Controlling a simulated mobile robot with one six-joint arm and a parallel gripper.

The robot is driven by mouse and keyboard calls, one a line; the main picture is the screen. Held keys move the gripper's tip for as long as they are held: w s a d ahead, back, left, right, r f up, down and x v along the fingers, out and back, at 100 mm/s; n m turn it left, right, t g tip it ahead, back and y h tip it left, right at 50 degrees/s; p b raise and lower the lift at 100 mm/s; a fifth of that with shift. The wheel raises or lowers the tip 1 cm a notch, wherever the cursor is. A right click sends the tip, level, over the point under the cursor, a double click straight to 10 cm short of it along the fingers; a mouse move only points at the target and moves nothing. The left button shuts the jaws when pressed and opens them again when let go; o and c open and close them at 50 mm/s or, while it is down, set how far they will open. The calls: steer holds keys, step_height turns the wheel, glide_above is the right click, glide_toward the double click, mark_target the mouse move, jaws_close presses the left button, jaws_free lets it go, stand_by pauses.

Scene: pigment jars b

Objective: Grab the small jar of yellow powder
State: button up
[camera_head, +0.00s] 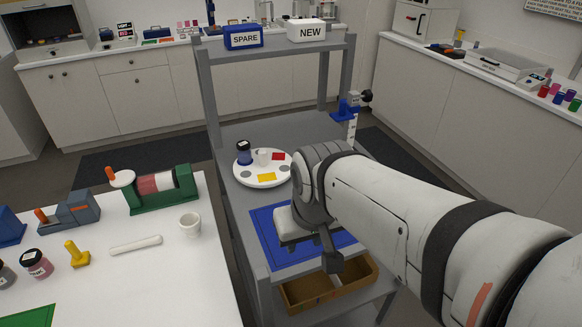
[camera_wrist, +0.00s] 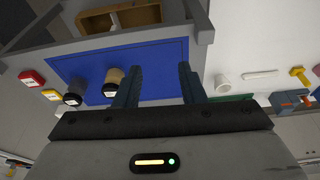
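My gripper (camera_wrist: 158,75) has its two dark fingers apart in the wrist view, with only blue mat visible between them. In that view, a tan-topped jar (camera_wrist: 114,77) stands just left of the left finger, and a dark jar (camera_wrist: 75,92) stands beyond it. A small yellow item (camera_wrist: 51,95) lies further left, near a red item (camera_wrist: 31,77). I cannot tell for sure which is the jar of yellow powder.
Cart posts and an upper shelf with SPARE (camera_head: 243,37) and NEW (camera_head: 306,31) boxes stand behind. A white table is left.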

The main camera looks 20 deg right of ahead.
steer(key=shift+o, duration=0.2)
steer(key=shift+s+a+r, duration=0.1)
steer(key=shift+a, duration=0.05)
